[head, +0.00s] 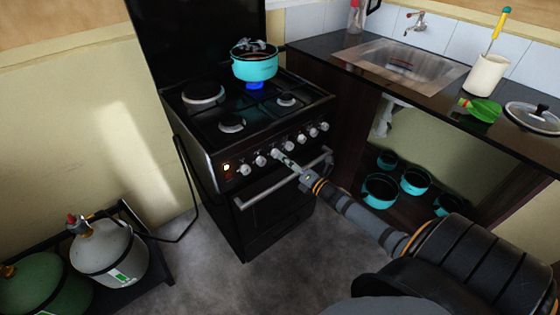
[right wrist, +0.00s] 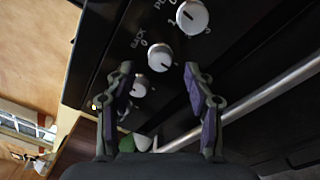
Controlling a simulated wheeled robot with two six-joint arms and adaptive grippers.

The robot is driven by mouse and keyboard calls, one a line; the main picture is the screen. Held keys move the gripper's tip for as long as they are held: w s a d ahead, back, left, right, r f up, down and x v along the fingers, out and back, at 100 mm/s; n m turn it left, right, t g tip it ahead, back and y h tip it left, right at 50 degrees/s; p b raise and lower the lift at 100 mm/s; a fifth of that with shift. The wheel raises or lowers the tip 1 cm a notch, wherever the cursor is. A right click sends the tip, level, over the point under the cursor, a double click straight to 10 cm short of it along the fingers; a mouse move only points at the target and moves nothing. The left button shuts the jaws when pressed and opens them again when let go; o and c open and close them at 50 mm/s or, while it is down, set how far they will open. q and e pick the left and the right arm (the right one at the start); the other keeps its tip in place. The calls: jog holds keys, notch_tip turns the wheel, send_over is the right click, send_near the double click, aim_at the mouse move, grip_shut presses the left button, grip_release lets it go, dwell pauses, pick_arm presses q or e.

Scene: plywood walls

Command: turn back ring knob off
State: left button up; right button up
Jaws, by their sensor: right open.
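The black stove (head: 235,135) has a row of white knobs along its front panel. A blue flame (head: 256,86) burns under the turquoise pot (head: 255,68) on a back ring. My right gripper (head: 284,158) reaches the panel near the middle of the row. In the right wrist view my right gripper (right wrist: 157,67) is open, with one finger on each side of a white knob (right wrist: 160,57). Lettering beside this knob seems to read "BACK". Another knob (right wrist: 192,17) is above it and one (right wrist: 138,89) below. I cannot tell whether the fingers touch the knob. My left gripper is not in view.
The oven handle (head: 270,188) runs below the knobs, close to my right gripper. A dark counter with a sink (head: 405,62) stands to the right, with turquoise pots (head: 380,189) under it. Gas bottles (head: 108,252) stand at lower left. The floor before the stove is clear.

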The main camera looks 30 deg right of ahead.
aim_at(276, 153)
jog(key=shift+w+a, duration=0.15)
jog(key=shift+w, duration=0.9)
jog(key=shift+w+a, duration=0.15)
jog(key=shift+w, duration=0.85)
grip_shut()
